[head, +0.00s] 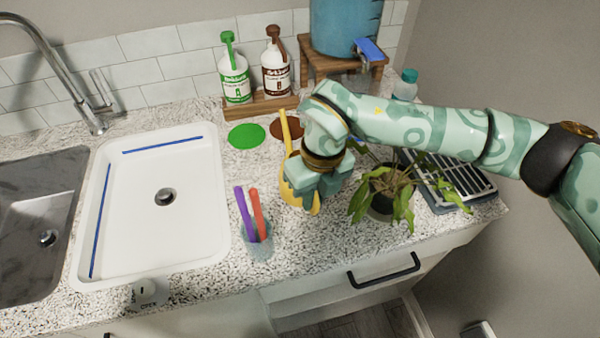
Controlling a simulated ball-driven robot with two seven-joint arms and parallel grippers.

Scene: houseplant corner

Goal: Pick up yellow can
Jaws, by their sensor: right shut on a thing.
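The yellow can (287,192) stands on the speckled counter, right of the middle, with a long thin yellow part rising toward the back. My right gripper (314,192) comes down over it from the right and is shut on it. The gripper and wrist hide much of the can, so the exact place of the grip is hidden. I cannot tell whether the can is clear of the counter. My left gripper is not in view.
A potted plant (383,198) stands close to the right of the gripper, before a dark rack (455,187). A cup with purple and red sticks (258,246) is at front left. Two bottles (234,78) and a blue tank (340,25) stand behind. A white sink (205,225) is left.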

